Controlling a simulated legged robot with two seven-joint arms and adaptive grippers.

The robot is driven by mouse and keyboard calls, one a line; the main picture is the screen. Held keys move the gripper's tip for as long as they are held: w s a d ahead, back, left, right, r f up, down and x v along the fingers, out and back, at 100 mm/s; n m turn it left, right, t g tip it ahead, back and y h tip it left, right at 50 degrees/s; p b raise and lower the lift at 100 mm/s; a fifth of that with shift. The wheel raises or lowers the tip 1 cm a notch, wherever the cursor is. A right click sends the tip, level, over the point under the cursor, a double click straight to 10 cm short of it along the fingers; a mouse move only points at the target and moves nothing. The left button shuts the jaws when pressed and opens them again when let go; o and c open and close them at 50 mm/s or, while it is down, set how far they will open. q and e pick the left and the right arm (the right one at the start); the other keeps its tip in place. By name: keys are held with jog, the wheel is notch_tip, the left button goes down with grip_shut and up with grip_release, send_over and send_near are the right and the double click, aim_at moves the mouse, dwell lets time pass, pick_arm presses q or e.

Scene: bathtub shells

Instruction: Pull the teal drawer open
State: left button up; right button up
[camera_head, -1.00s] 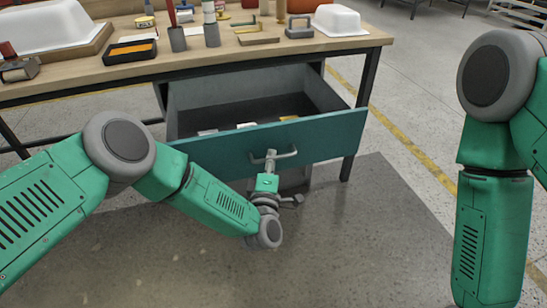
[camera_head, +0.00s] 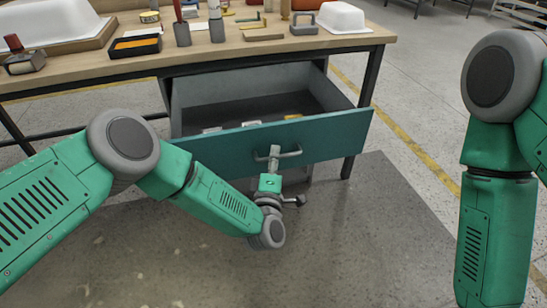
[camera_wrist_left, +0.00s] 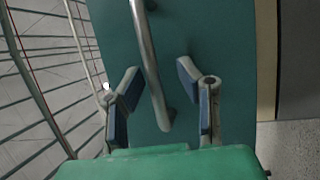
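The teal drawer (camera_head: 225,152) under the workbench stands pulled out, and its grey inside shows from above. Its metal bar handle (camera_head: 290,154) is on the middle of the front. My left gripper (camera_head: 273,160) is at the handle. In the left wrist view the two blue-padded fingers (camera_wrist_left: 160,90) are spread apart, with the handle bar (camera_wrist_left: 150,62) between them. Gaps show between the bar and both pads. The drawer front (camera_wrist_left: 228,50) fills the area behind the fingers. My right arm hangs at the right, and its gripper is outside the view.
Several small items, one yellow (camera_head: 293,116), lie in the drawer. The workbench top (camera_head: 290,46) holds white tub shells (camera_head: 342,17), a black-and-orange tray (camera_head: 135,46) and tool cups (camera_head: 182,35). A bench leg (camera_head: 362,105) stands right of the drawer. The floor in front is clear.

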pick_arm(q)
jog(key=v, duration=1.1)
jog(key=shift+s, duration=0.35)
jog(key=shift+f, duration=0.1)
jog(key=s+a+f+m+g+h+p, duration=0.1)
jog(key=s+a+f+m+g+p, duration=0.15)
jog(key=s+m+g, duration=0.3)
jog(key=s+a+f+m+g+h+p, duration=0.2)
jog(key=s+a+m+g+p, duration=0.2)
jog(key=s+m+g, duration=0.15)
jog(key=s+a+r+m+g+y+p, duration=0.2)
jog(key=s+a+m+g, duration=0.1)
jog(key=s+a, duration=0.6)
jog(key=s+a+r+m+g+y+p, duration=0.1)
jog(key=s+a+m+g+y+p, duration=0.1)
jog(key=s+a+g, duration=0.3)
jog(key=s+a, duration=0.4)
jog(key=shift+s+a+r+m+y, duration=0.3)
jog(key=shift+r+m+y, duration=0.1)
